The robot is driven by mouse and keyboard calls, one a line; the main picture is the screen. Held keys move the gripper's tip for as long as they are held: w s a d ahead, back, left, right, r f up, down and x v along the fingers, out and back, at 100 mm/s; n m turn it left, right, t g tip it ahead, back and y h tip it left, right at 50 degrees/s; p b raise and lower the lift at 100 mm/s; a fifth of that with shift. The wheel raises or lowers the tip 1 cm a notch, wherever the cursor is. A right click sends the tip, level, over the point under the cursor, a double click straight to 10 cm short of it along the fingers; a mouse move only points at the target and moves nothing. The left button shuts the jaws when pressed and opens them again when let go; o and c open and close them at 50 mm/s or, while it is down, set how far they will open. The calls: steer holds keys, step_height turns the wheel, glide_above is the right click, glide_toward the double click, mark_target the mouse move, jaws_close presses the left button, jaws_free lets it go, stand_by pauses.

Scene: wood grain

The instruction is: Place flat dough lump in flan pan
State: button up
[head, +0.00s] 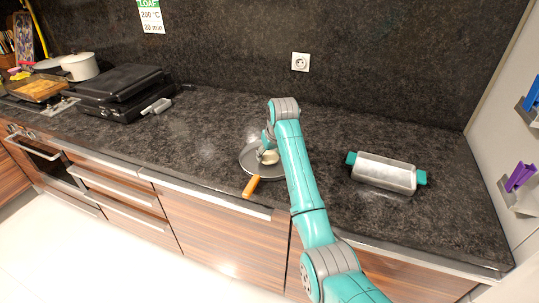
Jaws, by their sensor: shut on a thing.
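A round dark grey pan (248,164), which I take to be the flan pan, lies on the dark counter near its front edge. A small pale lump (271,157), which looks like the flat dough lump, shows at my gripper (265,152), over the right part of the pan. My gripper points down and is shut on the lump. The fingertips are small and partly hidden by my wrist. I cannot tell whether the lump touches the pan floor or hangs just above it.
An orange-brown handle (251,186) sticks out at the pan's front. A grey baking tin with teal ends (385,173) lies to the right. A black grill (121,90), a white pot (80,66) and a tray of food (39,89) stand left. The counter between is clear.

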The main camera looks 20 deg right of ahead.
steer(key=shift+f, duration=0.15)
steer(key=o, duration=1.2)
steer(key=v, duration=1.2)
